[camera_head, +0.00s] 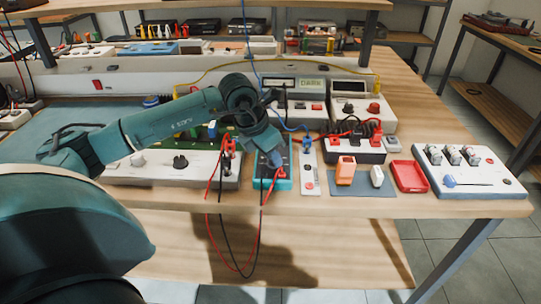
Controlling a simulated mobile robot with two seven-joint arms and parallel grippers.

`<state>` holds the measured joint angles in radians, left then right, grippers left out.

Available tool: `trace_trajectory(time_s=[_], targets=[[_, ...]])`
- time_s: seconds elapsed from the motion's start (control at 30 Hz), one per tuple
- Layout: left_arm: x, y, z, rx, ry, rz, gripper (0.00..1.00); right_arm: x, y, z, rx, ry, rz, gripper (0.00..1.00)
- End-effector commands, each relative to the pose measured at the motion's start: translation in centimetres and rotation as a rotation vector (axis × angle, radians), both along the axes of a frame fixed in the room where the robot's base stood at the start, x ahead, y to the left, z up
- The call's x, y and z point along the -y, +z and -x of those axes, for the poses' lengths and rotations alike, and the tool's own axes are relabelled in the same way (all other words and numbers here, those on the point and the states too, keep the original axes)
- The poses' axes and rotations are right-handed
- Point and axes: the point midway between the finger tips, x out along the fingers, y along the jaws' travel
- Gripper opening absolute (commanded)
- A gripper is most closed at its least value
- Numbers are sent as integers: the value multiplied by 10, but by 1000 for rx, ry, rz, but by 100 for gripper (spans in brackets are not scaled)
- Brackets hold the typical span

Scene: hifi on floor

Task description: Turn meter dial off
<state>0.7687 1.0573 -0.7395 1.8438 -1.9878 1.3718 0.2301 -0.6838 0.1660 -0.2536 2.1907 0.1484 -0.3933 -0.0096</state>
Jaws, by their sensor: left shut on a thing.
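The meter (284,184) is a small teal-edged box with a dark face, lying on the workbench near its front edge. My left gripper (274,160) reaches in from the left and points down over the meter's face. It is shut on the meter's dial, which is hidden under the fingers. A red lead and a black lead run from the meter and hang in a loop over the bench's front edge. The dial's setting cannot be seen. My right gripper is not in view.
A white box with a black knob (180,162) sits left of the meter. A white strip with buttons (309,176) is close on its right. Further right are an orange block (345,171), a red tray (409,176) and a switch panel (470,181). Instruments stand behind.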

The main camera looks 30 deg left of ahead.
Motion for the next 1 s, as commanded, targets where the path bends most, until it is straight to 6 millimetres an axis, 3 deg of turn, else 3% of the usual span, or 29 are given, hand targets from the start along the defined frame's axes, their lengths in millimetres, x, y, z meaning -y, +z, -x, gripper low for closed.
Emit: trace_trajectory(time_s=[0.27, 1.0], targets=[[3, -1, 0, 2, 260, 1, 1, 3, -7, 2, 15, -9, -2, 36], [8, 0, -1, -1, 926, 2, 1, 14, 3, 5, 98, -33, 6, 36]])
